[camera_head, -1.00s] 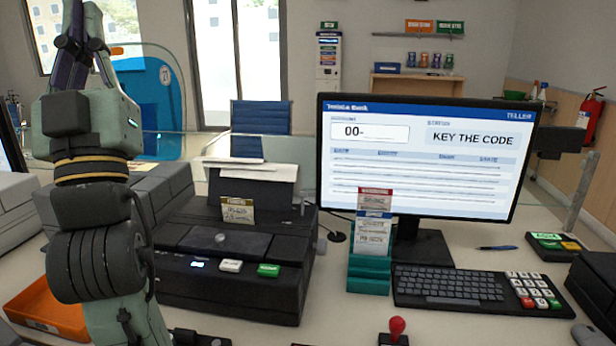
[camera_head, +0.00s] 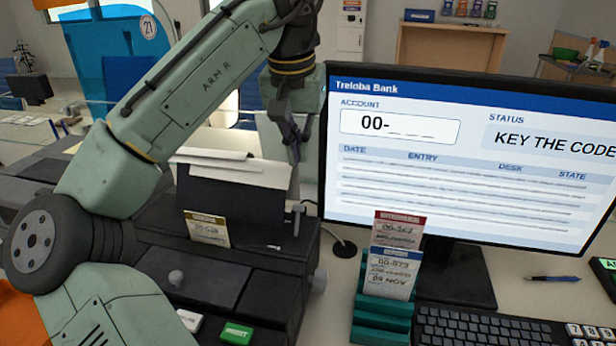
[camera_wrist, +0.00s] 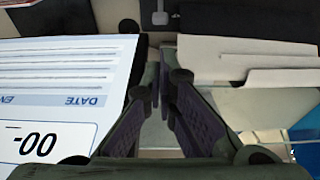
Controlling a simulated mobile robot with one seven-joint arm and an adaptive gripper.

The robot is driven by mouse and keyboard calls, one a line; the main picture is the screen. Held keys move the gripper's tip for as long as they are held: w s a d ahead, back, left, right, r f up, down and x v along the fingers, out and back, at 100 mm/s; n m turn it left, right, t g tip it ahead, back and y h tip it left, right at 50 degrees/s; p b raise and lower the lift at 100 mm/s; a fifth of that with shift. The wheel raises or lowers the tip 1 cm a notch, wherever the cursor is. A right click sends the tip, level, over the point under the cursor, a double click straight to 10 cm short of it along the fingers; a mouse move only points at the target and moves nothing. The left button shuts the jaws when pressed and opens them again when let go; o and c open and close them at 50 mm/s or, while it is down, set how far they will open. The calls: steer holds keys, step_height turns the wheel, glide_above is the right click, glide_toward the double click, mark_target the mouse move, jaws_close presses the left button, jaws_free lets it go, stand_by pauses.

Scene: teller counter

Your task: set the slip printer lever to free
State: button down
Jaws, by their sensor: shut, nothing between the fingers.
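The slip printer (camera_head: 200,270) is a dark box with a sloped paper rest at its back. A small grey upright lever (camera_head: 298,218) stands at its right rear, beside the paper rest. In the wrist view a pale T-shaped piece, which looks like this lever (camera_wrist: 160,14), shows at the top edge, ahead of my fingers. My gripper (camera_head: 294,152) points down, shut and empty, above and behind the lever, between the white paper and the monitor. It also shows in the wrist view (camera_wrist: 164,75). No lever markings are readable.
The monitor (camera_head: 450,160) stands close to the right of my gripper. White paper (camera_head: 235,168) lies on the rest to the left. A teal card holder (camera_head: 380,315) stands in front of the monitor. My forearm crosses over the printer's left part.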

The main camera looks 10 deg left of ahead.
mark_target(297, 221)
steer(key=shift+s, duration=0.2)
steer(key=p+x, duration=0.1)
steer(key=x, duration=0.9)
steer(key=shift+w, duration=0.15)
steer(key=shift+t, duration=0.3)
